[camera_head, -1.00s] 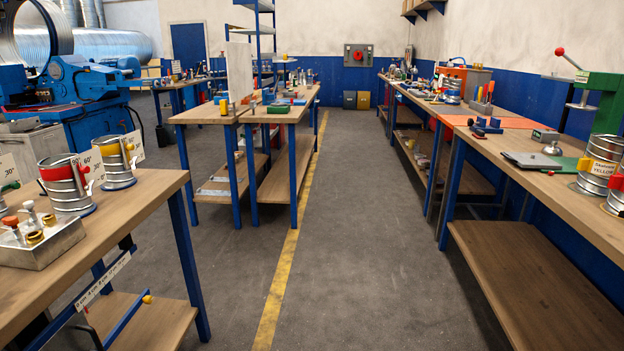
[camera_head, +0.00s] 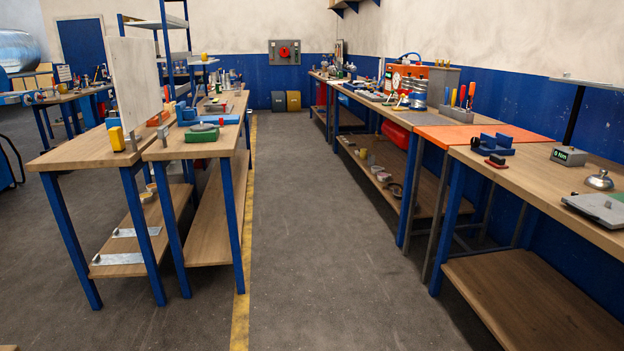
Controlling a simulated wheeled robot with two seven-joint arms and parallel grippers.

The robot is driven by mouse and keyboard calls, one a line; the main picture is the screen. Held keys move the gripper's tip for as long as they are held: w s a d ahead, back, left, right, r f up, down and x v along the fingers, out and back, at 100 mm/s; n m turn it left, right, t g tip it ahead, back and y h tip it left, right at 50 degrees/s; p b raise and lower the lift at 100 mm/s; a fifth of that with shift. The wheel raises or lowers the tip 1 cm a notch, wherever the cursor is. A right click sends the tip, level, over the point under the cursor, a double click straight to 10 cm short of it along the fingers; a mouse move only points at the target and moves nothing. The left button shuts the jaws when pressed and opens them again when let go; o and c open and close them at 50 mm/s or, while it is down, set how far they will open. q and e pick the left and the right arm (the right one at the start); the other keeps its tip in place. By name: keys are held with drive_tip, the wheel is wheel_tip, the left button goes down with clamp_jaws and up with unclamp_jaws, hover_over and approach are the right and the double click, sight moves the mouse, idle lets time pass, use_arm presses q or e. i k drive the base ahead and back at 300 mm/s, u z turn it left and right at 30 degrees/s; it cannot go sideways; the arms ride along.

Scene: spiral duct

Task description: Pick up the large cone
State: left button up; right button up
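I cannot make out a large cone in the head view. A small silver cone-like piece with a knob (camera_head: 599,180) sits on the right workbench (camera_head: 540,178) near the right edge; whether it is a cone is not clear. Neither of my grippers shows in the head view.
A clear grey aisle (camera_head: 325,240) with a yellow floor line (camera_head: 243,270) runs between the right benches and the left benches (camera_head: 95,150). A blue fixture (camera_head: 492,145) stands on the right bench. Two bins (camera_head: 286,101) stand at the far wall.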

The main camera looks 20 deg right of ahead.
sight(601, 182)
drive_tip(key=z, duration=0.8)
drive_tip(key=i, duration=1.4)
drive_tip(key=z, duration=1.4)
